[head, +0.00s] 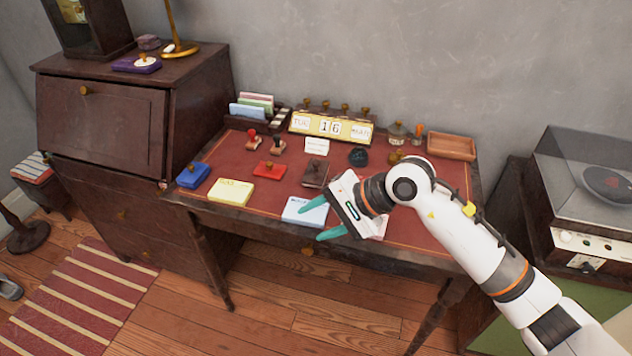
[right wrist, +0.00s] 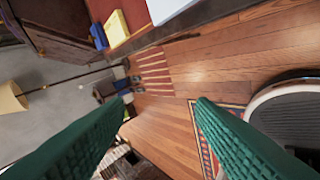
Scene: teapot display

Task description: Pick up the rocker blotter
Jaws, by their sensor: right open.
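The dark brown block with a small knob (head: 316,173) on the red-topped desk (head: 404,226) looks like the rocker blotter, though its shape is small and hard to make out. It lies behind a blue-and-white pad. My right gripper (head: 322,218) is over the front edge of the desk, nearer the camera than the block, with its teal fingers pointing left. In the right wrist view its fingers (right wrist: 152,122) are wide apart with nothing between them. That view does not show the brown block. My left gripper is out of view.
A blue block (head: 193,175), a yellow pad (head: 231,191), a red block (head: 269,170) and the blue-and-white pad (head: 304,211) are on the desk. A date display (head: 331,127) and wooden tray (head: 451,146) stand behind. A record player (head: 590,190) is at right.

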